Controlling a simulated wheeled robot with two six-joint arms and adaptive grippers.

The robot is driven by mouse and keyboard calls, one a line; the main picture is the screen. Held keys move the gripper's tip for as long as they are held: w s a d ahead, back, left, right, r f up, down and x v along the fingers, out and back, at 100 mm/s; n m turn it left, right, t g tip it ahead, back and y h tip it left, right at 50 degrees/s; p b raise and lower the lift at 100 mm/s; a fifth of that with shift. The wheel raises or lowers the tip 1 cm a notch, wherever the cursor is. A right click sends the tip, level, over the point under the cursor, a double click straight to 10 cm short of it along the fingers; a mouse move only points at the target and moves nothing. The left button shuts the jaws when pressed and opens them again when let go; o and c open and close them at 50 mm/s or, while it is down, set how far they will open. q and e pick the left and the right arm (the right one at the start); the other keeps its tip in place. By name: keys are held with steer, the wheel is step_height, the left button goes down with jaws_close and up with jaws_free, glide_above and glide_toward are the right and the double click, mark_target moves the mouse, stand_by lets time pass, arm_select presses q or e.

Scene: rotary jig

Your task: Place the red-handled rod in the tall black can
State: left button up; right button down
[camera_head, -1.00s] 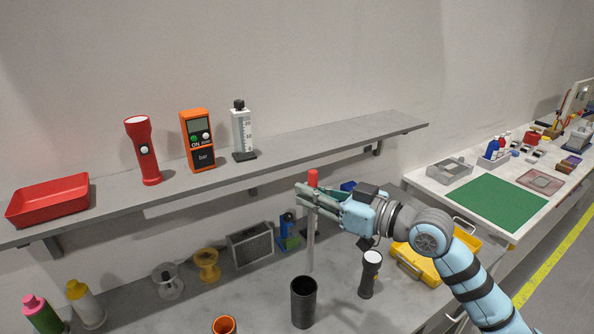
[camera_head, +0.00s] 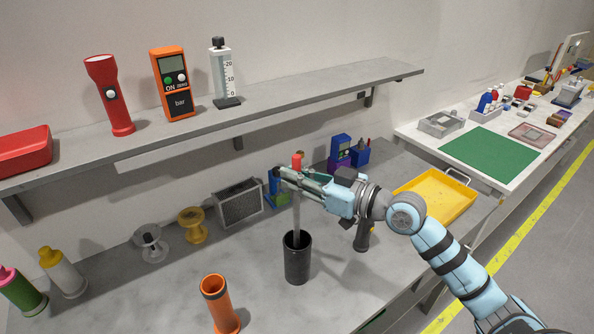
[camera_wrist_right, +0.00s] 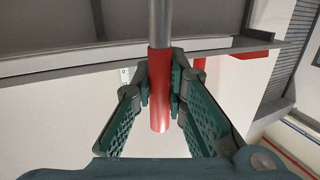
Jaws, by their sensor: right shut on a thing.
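The red-handled rod has a red handle (camera_head: 297,160) and a thin grey shaft (camera_head: 296,215). My right gripper (camera_head: 293,178) is shut on it near the handle and holds it upright. The tall black can (camera_head: 298,262) stands upright on the bench below. The shaft's lower end meets the can's mouth in the head view and seems to lie within the rim; how deep it reaches is hidden. In the right wrist view the fingers (camera_wrist_right: 160,84) close on both sides of the red handle (camera_wrist_right: 159,105), with the shaft (camera_wrist_right: 160,22) running up. My left gripper is not in view.
An orange tube (camera_head: 218,300) stands left of the can, and a black flashlight (camera_head: 363,236) stands right of it. A speaker-like grey box (camera_head: 238,203) and spools are behind. The shelf (camera_head: 270,92) overhangs the back. A yellow tray (camera_head: 437,196) lies right.

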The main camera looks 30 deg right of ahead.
mark_target(297, 210)
steer(key=f+b, duration=0.6)
steer(key=f, duration=0.3)
steer(key=shift+s+f+b, duration=0.1)
steer(key=shift+s+b, duration=0.1)
steer(key=shift+b, duration=0.1)
steer(key=c, duration=1.5)
jaws_free()
steer(key=shift+c, duration=0.2)
